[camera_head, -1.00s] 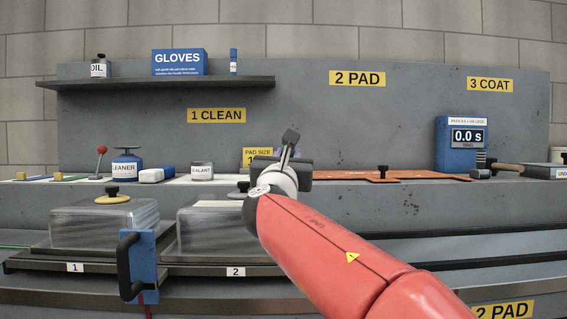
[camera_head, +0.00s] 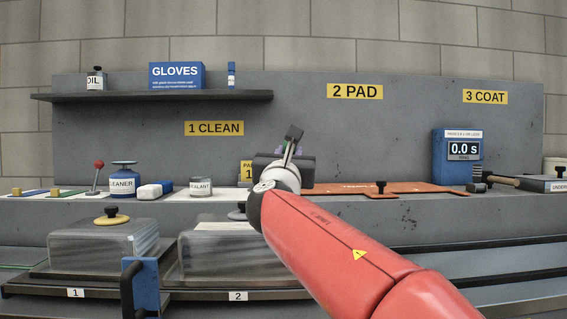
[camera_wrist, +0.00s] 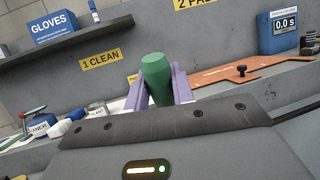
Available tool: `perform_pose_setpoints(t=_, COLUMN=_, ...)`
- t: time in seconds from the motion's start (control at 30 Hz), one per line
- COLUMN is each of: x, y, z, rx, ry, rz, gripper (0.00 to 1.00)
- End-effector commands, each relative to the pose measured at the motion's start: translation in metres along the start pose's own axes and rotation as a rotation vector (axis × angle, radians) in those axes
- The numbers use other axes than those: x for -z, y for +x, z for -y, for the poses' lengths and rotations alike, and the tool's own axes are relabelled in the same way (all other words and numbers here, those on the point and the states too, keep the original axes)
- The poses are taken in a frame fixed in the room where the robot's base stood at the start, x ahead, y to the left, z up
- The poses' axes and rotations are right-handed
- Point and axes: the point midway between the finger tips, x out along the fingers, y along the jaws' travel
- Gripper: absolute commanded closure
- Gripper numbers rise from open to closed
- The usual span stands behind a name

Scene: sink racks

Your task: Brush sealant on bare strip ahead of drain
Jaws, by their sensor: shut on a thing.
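My gripper (camera_wrist: 158,90) has purple fingers on both sides of a green rounded handle (camera_wrist: 156,70) in the wrist view and is shut on it. The far end of the handled tool is hidden, so I cannot see any bristles. In the head view my gripper (camera_head: 290,155) is in front of the grey back panel, covering part of a yellow pad sign (camera_head: 246,171). The sealant jar (camera_head: 200,187) stands on the ledge to its left and also shows in the wrist view (camera_wrist: 97,109). I cannot make out a bare strip or a drain.
Clear lidded boxes (camera_head: 103,247) sit below.

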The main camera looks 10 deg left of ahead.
Motion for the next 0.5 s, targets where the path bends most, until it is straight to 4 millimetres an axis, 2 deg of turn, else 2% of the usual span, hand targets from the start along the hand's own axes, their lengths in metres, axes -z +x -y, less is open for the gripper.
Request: perform_pose_setpoints(t=0.5, x=0.0047, y=-0.0017, z=0.0000, rx=0.000, ry=0.000, rz=0.000, gripper=0.98)
